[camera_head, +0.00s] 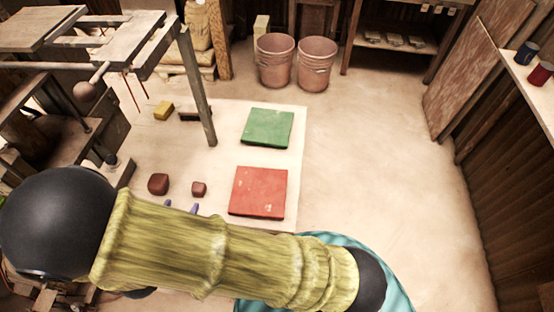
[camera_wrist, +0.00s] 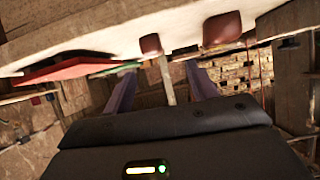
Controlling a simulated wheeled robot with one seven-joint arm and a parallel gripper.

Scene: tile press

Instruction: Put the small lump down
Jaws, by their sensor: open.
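The small lump (camera_head: 199,189) is a dark reddish-brown block resting on the pale table. It also shows in the wrist view (camera_wrist: 150,44), where it appears ahead of and between my two fingers. The larger lump (camera_head: 158,184) sits to its left on the table and shows in the wrist view (camera_wrist: 222,28) too. My gripper (camera_head: 181,205) is open and empty. Its purple fingertips show just in front of the two lumps in the head view, mostly hidden by my arm. In the wrist view my gripper (camera_wrist: 162,67) has its fingers spread apart, with no lump held.
A red tile (camera_head: 258,192) and a green tile (camera_head: 267,128) lie on the table (camera_head: 222,165) right of the lumps. A yellow block (camera_head: 164,110) lies farther back. The wooden press (camera_head: 196,90) stands at the left, its post near the table's middle. Two buckets (camera_head: 275,60) stand behind.

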